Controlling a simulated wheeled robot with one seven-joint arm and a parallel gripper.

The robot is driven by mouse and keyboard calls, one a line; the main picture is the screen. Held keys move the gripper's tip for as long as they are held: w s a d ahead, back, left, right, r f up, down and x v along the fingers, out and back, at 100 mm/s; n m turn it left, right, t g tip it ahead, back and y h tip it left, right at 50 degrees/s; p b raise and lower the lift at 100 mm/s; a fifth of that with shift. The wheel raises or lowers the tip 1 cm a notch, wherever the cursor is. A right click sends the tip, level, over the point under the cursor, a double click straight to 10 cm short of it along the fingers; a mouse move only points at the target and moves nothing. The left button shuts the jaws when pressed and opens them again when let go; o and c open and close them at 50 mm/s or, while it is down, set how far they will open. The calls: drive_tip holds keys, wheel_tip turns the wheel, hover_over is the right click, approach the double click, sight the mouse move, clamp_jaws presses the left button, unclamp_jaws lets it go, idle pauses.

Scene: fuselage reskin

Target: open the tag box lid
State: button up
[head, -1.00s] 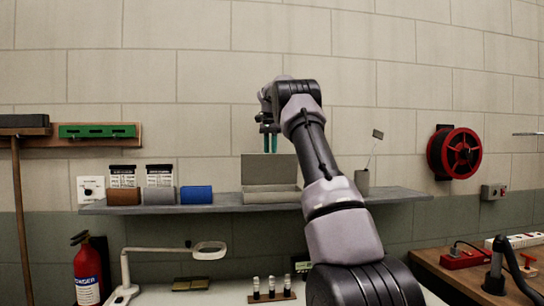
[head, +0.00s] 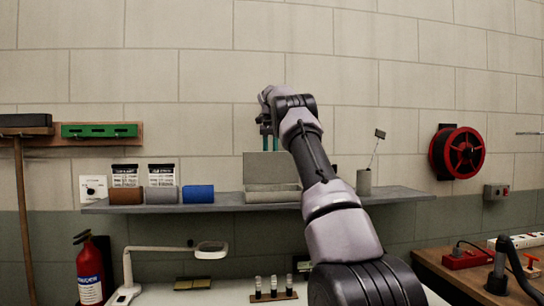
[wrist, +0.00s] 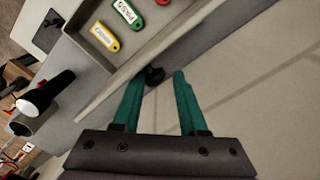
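The grey tag box (head: 272,195) sits on the wall shelf, with its lid (head: 265,165) standing upright at the back, open. The wrist view shows the open box (wrist: 92,48) with a yellow tag (wrist: 105,36), a green tag (wrist: 127,12) and part of a red tag. My gripper (head: 269,146) is just above the lid's top edge. In the wrist view, the teal fingers of my gripper (wrist: 161,77) are apart. A small dark knob (wrist: 153,75) shows between their tips, nearer the left finger; whether it touches is unclear.
The shelf (head: 230,203) also holds brown, grey and blue rolls (head: 198,194) on the left and a grey cup (head: 363,182) with a thin stick on the right. Below stand a magnifier lamp (head: 211,250) and a rack of vials (head: 273,288). The wall is close behind.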

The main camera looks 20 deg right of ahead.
drive_tip(key=shift+o, duration=1.4)
drive_tip(key=shift+w+a+f, duration=0.15)
drive_tip(key=shift+a+f, duration=0.15)
drive_tip(key=shift+a, duration=0.15)
drive_tip(key=shift+d+r, duration=0.1)
drive_tip(key=shift+d, duration=0.05)
drive_tip(key=shift+d+r, duration=0.15)
drive_tip(key=shift+d, duration=0.05)
